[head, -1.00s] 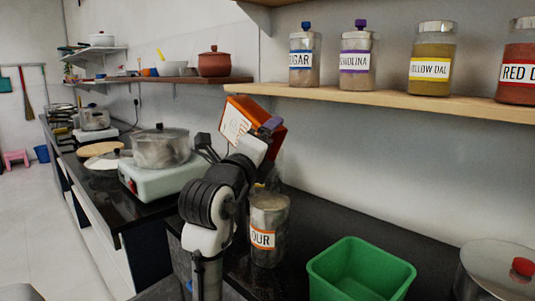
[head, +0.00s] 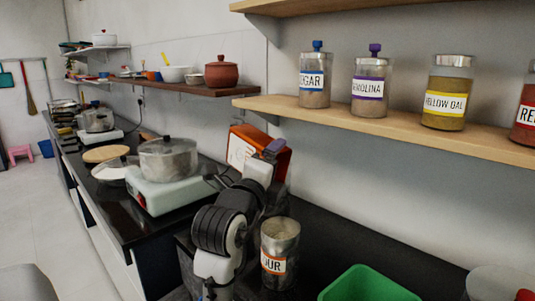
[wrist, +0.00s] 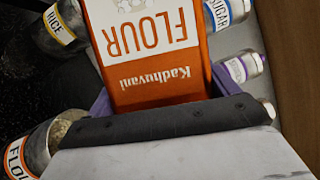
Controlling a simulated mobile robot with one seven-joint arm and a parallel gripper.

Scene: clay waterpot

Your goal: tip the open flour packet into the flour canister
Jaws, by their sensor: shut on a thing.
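The orange and white flour packet (head: 241,152) is held in my gripper (head: 268,158), tilted, above and slightly left of the flour canister in the head view. In the wrist view the packet (wrist: 150,55) fills the space between the purple fingers of my gripper (wrist: 158,98), its lettering upside down; its mouth is not visible. The flour canister (head: 280,252) is a clear jar with an orange-edged label, upright on the dark counter. It also shows at lower left in the wrist view (wrist: 38,148), with pale contents near its rim and no lid visible. The packet and canister look apart.
A green bin (head: 368,285) stands right of the canister. A hob with a steel pot (head: 168,160) is left of my arm. A wooden shelf (head: 400,131) above right carries sugar, semolina and dal jars. A rice jar (wrist: 48,30) shows in the wrist view.

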